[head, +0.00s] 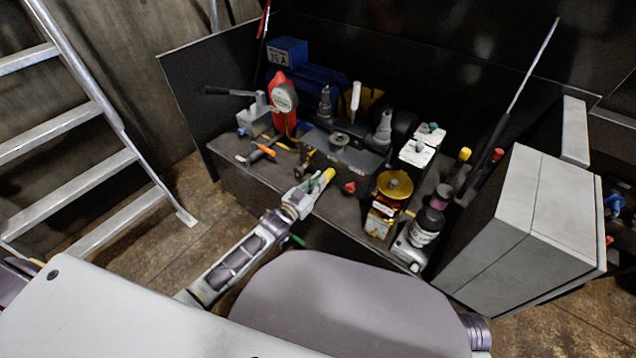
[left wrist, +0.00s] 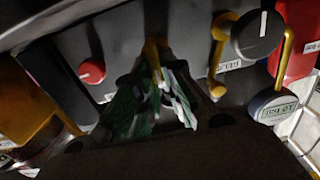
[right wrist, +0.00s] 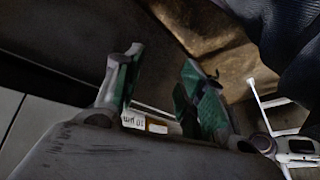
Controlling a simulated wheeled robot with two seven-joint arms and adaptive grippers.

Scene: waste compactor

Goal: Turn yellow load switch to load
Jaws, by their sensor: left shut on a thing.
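The yellow load switch (head: 328,174) is a short yellow lever on the front of a dark grey box (head: 350,161) on the bench. My left gripper (head: 318,182) reaches the lever from the front and is shut on it. In the left wrist view the yellow lever (left wrist: 152,52) runs in between the green-padded fingertips (left wrist: 158,88), which hide its lower end. The switch's label cannot be read. My right gripper (right wrist: 160,85) shows only in its own wrist view, with its fingers apart and nothing held between them.
A red knob (left wrist: 92,71) sits left of the lever in the left wrist view, and a black dial (left wrist: 257,35) sits right. A large grey box (head: 525,225) stands right.

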